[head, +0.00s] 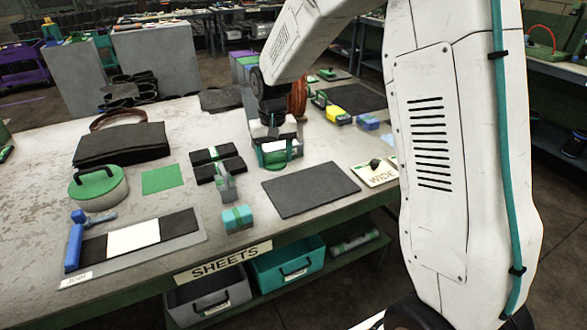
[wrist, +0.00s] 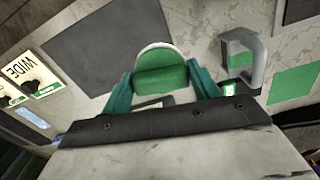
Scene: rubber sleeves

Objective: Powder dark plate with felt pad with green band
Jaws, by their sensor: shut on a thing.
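My gripper (head: 275,145) is shut on a pale pad with a green band, which I take to be the felt pad (head: 283,153). In the wrist view the teal fingers of my gripper (wrist: 161,82) sit on either side of the pad (wrist: 160,77), whose green face and rounded white edge show. The dark plate (head: 312,189) lies flat on the table, nearer the front edge than my gripper. It also shows in the wrist view (wrist: 105,48), beside the pad. I cannot tell the pad's exact height above the table.
A WIDE card (head: 374,174) lies right of the plate. A grey-handled tool (head: 225,186), black blocks with green bands (head: 216,163) and a teal block (head: 238,218) stand left of it. A green sheet (head: 162,179) lies farther left. The plate's top looks clear.

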